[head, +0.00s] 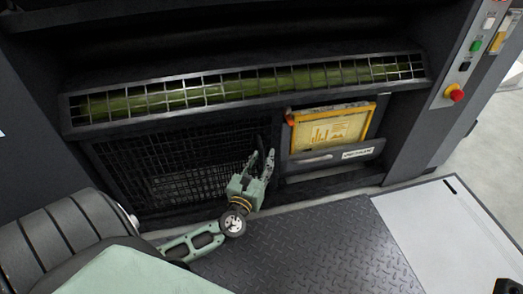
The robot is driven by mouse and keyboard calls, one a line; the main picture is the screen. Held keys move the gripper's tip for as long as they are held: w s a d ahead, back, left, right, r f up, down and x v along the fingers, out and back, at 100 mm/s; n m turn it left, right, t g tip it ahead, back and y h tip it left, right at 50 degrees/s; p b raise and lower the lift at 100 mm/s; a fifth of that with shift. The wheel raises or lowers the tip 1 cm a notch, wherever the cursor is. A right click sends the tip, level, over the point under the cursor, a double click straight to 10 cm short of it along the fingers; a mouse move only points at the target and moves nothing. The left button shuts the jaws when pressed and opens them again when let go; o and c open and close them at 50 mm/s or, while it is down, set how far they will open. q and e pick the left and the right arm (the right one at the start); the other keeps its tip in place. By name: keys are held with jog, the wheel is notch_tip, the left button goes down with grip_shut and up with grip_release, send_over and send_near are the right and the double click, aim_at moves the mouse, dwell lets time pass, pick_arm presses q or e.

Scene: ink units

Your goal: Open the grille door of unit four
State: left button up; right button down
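The dark mesh grille door (178,168) fills the lower left of the press unit and looks closed. My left gripper (263,158) is at the door's right edge, its fingers pointing up. A gap shows between the fingers, but I cannot tell whether they are around a dark part of the door edge or just in front of it. The gripper hides part of that edge, and no handle shows clearly. No unit number can be read.
A long grille (250,88) covers a green roller above the door. A yellow-framed panel (331,128) stands right of the gripper. A red emergency button (455,94) is on the right column. The diamond-plate floor (310,240) in front is clear.

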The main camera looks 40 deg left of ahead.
pick_arm(q)
jog(key=v, duration=1.2)
dwell(0.3)
